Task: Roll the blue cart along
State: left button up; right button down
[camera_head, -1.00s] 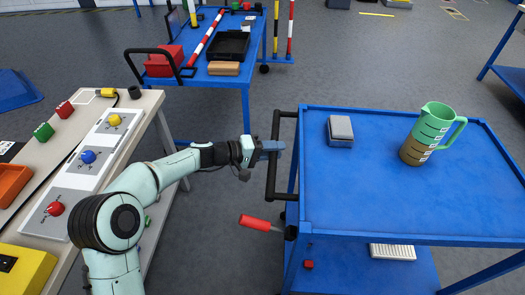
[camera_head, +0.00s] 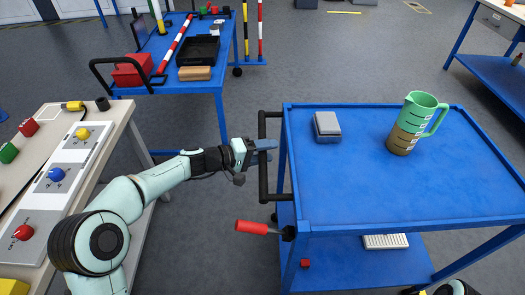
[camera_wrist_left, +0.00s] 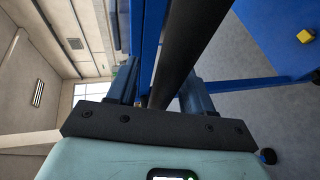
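The blue cart (camera_head: 350,192) stands at the right in the head view, with a black push handle (camera_head: 263,185) on its left side. The finger contact is partly hidden. A bit of my right arm shows at the bottom edge; its gripper is out of view.
A grey box (camera_head: 327,127) and a green measuring jug (camera_head: 413,125) stand on the cart. A red-handled lever (camera_head: 252,227) sticks out below the push handle. A second blue cart (camera_head: 170,82) stands behind, a control table (camera_head: 120,125) at left. Grey floor lies between.

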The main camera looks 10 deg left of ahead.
pick_arm(q)
jog(key=shift+a, duration=0.2)
jog(key=shift+s+a, duration=0.1)
jog(key=shift+a, duration=0.1)
jog(key=p+v, duration=0.2)
jog(key=v, duration=1)
jog(key=shift+s+a, duration=0.2)
jog(key=shift+s, duration=0.15)
pick_arm(e)
jog(key=shift+t, duration=0.8)
jog(key=w+r, duration=0.2)
jog(key=w, duration=0.1)
jog(key=w+r, duration=0.1)
jog(key=shift+w+a+r, duration=0.15)
jog(key=shift+a+r, duration=0.15)
jog(key=shift+r, duration=0.05)
